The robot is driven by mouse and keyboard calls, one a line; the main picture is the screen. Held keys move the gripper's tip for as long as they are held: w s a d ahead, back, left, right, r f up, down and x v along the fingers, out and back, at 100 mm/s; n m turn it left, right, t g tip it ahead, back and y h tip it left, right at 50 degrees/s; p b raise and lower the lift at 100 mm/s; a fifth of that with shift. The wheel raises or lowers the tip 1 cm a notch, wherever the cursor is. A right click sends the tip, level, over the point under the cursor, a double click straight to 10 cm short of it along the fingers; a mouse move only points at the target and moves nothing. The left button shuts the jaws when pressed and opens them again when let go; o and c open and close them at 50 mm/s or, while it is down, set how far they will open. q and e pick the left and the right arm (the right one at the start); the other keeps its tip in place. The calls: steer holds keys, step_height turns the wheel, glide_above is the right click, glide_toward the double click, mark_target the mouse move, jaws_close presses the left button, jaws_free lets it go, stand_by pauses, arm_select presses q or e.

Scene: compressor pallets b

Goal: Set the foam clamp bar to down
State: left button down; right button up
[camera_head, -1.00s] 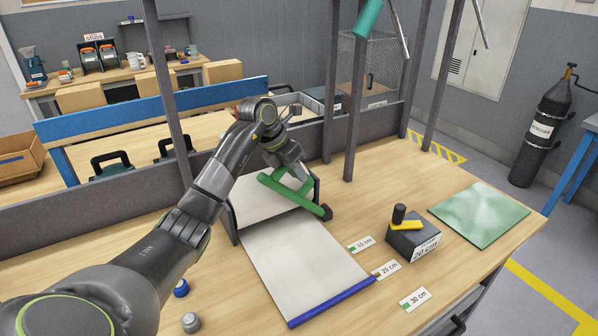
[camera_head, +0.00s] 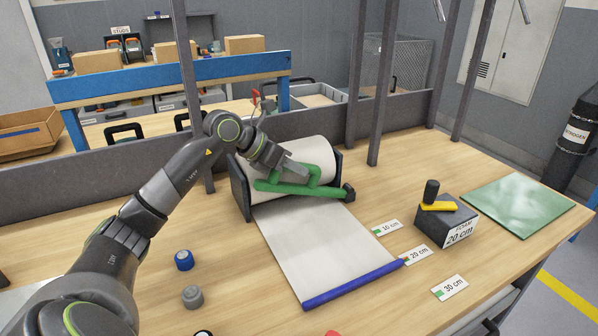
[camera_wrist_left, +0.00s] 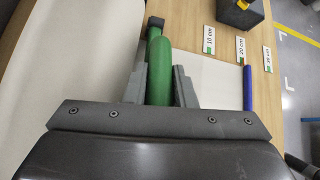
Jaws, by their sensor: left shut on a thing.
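The green foam clamp bar (camera_head: 284,188) lies across the front of the white foam roll (camera_head: 307,150), between two dark end brackets. A dark block (camera_head: 348,192) sits at its right end. In the left wrist view the green bar (camera_wrist_left: 159,70) runs between the two grey fingers (camera_wrist_left: 159,85). The white foam sheet (camera_head: 325,245) runs forward from under the bar to a blue edge strip (camera_head: 352,286). My right gripper is out of view.
Length cards for 10 cm (camera_head: 386,227), 20 cm (camera_head: 415,255) and 30 cm (camera_head: 450,287) lie right of the sheet. A dark foam block tool (camera_head: 446,218) and a green mat (camera_head: 517,205) are farther right. Blue (camera_head: 184,260) and grey (camera_head: 193,296) knobs stand left. Uprights rise behind.

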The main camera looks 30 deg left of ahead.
arm_select(q)
steer(key=shift+s+a+f, duration=0.1)
steer(key=shift+f, duration=0.1)
steer(key=c, duration=1.2)
jaws_free()
